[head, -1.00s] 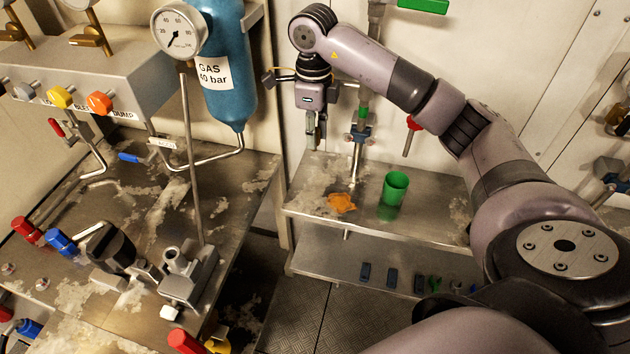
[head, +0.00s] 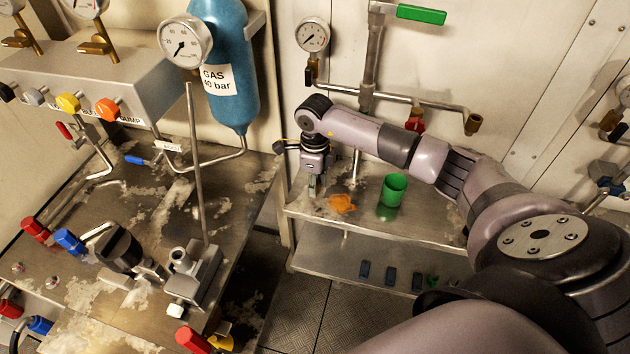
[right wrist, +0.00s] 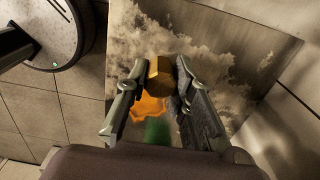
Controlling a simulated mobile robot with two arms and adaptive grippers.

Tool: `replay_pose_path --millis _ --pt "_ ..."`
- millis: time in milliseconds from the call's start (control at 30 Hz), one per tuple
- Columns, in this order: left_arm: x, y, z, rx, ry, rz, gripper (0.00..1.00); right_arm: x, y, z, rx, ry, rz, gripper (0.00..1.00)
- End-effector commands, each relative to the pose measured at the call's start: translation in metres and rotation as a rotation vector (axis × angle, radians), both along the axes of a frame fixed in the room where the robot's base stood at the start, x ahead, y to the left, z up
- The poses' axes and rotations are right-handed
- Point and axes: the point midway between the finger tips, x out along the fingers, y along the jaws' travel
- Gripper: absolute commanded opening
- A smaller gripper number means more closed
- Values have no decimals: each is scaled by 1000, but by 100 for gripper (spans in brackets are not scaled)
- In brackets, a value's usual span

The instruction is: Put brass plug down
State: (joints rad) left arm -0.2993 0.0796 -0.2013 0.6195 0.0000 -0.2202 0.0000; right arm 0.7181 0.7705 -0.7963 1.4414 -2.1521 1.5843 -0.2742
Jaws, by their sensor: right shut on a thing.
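The brass plug (right wrist: 159,72) is a yellow-brown, faceted piece between the fingertips of my right gripper in the right wrist view. My right gripper (right wrist: 157,84) is shut on it. In the head view my right gripper (head: 312,190) points down, low over the left end of the small steel bench (head: 430,222). The plug is hard to make out there. Whether the plug touches the bench top I cannot tell. My left gripper is not in view.
A green cup (head: 393,189) stands further right. Pipes and a gauge (head: 312,35) are on the wall behind. A lower shelf (head: 335,262) holds several small dark items.

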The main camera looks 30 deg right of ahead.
Motion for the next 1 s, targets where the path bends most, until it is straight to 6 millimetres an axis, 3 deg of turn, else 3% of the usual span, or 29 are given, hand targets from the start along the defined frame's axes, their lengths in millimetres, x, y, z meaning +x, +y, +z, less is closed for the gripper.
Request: replay_pose_path --millis 267,300,600,1000 --pt "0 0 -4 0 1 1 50 0 0 -3 0 -1 0 0" --pt "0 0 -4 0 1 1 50 0 0 -3 0 -1 0 23" --pt "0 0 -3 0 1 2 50 0 0 -2 -1 -1 0 43" --pt "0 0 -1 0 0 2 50 1 0 5 0 -4 0 43"
